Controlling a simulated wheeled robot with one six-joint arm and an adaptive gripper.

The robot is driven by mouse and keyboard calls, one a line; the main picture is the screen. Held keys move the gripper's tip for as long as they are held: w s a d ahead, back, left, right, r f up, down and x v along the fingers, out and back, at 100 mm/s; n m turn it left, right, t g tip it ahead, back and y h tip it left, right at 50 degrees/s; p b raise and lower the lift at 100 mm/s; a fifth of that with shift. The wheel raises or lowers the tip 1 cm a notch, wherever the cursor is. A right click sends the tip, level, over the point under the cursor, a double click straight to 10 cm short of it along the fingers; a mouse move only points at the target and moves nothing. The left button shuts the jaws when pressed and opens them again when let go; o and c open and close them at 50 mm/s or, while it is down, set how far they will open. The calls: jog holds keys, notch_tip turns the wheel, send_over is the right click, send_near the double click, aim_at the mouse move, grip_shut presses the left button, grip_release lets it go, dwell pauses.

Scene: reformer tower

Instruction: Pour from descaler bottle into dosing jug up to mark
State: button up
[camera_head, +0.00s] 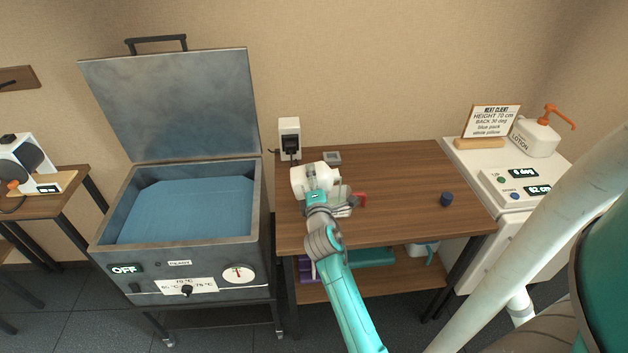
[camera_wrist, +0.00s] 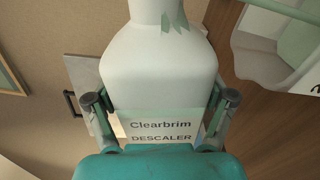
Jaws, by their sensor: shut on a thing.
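The descaler bottle (camera_wrist: 160,75) is white, with a label reading "Clearbrim DESCALER". It fills the middle of the wrist view between both fingers of my gripper (camera_wrist: 162,100), which is shut on it. The wall and table show rolled over there, so the bottle looks tipped well onto its side. Its mouth is cut off by the top edge. Pale green patches show near its neck; I cannot tell what they are. A pale, see-through vessel, seemingly the dosing jug (camera_wrist: 258,65), is partly visible beyond the neck. Its mark and level cannot be read. In the head view the bottle (camera_head: 303,180) is above the table's left part.
On the wooden table (camera_head: 410,170) are a dark blue cap (camera_head: 446,199), a red object (camera_head: 360,200) and a small grey square (camera_head: 332,157). A white wall-side device (camera_head: 290,138) stands behind. An open metal tank (camera_head: 185,210) is left; a white cabinet (camera_head: 520,190) is right.

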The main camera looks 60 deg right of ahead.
aim_at(336, 176)
dwell(0.6)
jog(key=shift+r+n, duration=0.4)
jog(key=shift+n, duration=0.6)
jog(key=shift+s+d+r+n, duration=0.2)
jog(key=shift+r+n, duration=0.1)
jog(key=shift+n, duration=0.65)
jog(key=shift+s+d+r+n, duration=0.15)
jog(key=shift+r+n, duration=0.1)
jog(key=shift+n, duration=0.7)
jog(key=shift+s+d+r+n, duration=0.1)
jog(key=shift+s+d+n, duration=0.15)
jog(key=shift+n, duration=0.5)
jog(key=shift+s+d+n, duration=0.15)
jog(key=shift+s+n, duration=0.1)
jog(key=shift+n, duration=0.45)
jog(key=shift+s+d+r+n, duration=0.1)
jog(key=shift+s+d+n, duration=0.15)
jog(key=shift+n, duration=0.5)
jog(key=shift+s+d+f+n, duration=0.25)
jog(key=shift+s+d+n, duration=0.15)
jog(key=shift+n, duration=0.55)
jog(key=shift+s+d+f+n, duration=0.25)
jog(key=shift+s+n, duration=0.2)
jog(key=shift+n, duration=0.45)
jog(key=shift+s+d+f+n, duration=0.2)
jog(key=shift+s+d+n, duration=0.2)
jog(key=shift+n, duration=0.55)
